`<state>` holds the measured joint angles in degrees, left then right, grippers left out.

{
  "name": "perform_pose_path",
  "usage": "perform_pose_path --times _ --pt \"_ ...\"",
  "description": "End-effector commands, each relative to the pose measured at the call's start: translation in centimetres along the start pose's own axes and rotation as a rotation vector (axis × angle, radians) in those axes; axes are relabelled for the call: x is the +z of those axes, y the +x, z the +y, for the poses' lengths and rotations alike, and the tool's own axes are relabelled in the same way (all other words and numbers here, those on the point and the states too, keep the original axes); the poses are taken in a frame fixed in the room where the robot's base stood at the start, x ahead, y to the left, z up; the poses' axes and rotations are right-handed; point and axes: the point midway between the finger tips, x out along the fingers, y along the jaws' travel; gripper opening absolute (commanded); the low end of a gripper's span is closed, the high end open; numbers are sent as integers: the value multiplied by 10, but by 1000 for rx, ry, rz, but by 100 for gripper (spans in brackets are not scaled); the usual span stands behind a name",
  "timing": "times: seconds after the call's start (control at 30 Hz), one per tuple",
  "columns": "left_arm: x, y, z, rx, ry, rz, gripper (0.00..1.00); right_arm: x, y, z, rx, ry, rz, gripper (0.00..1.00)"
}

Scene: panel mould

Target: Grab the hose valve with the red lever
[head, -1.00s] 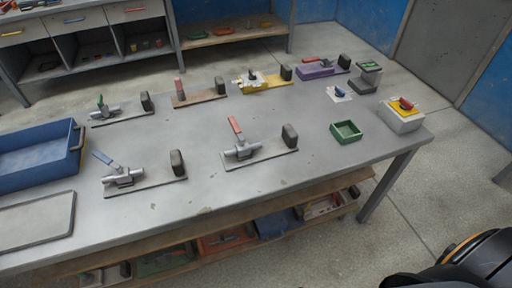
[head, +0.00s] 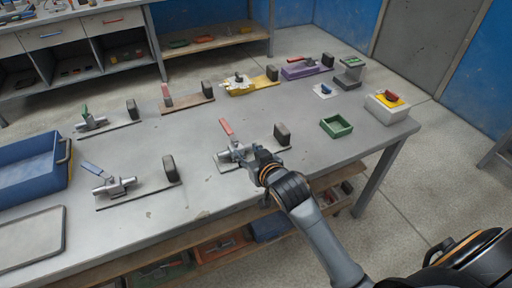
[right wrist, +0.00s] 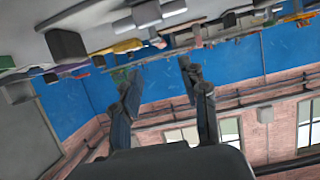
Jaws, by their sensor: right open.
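The hose valve with the red lever (head: 226,127) stands on a flat grey plate near the table's front middle. Its grey metal body (head: 236,152) is partly hidden by my right gripper. The red lever points up and slightly left. My right gripper (head: 258,160) is at the valve's right side, over the plate, close to the body; I cannot tell whether they touch. In the right wrist view the gripper's two fingers (right wrist: 160,85) are spread apart with nothing between them. My left gripper is not in view.
A blue-lever valve (head: 113,186) stands left and a green-lever valve (head: 92,122) behind it. A dark block (head: 282,134) stands on the plate's right end. A green tray (head: 336,126) is farther right. A blue bin (head: 28,172) sits at the left.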

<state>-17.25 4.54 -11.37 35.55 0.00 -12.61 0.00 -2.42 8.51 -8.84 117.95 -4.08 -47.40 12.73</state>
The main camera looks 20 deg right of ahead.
Motion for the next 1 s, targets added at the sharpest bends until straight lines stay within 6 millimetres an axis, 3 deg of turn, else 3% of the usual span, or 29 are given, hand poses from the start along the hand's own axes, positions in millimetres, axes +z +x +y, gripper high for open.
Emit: perform_pose_path --times 0.3,0.67,1.0 --pt "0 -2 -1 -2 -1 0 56 1 58 0 0 0 -1 44" --pt "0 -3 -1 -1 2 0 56 4 84 2 0 -1 -3 44" --pt "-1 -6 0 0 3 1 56 10 124 6 0 0 -2 44"
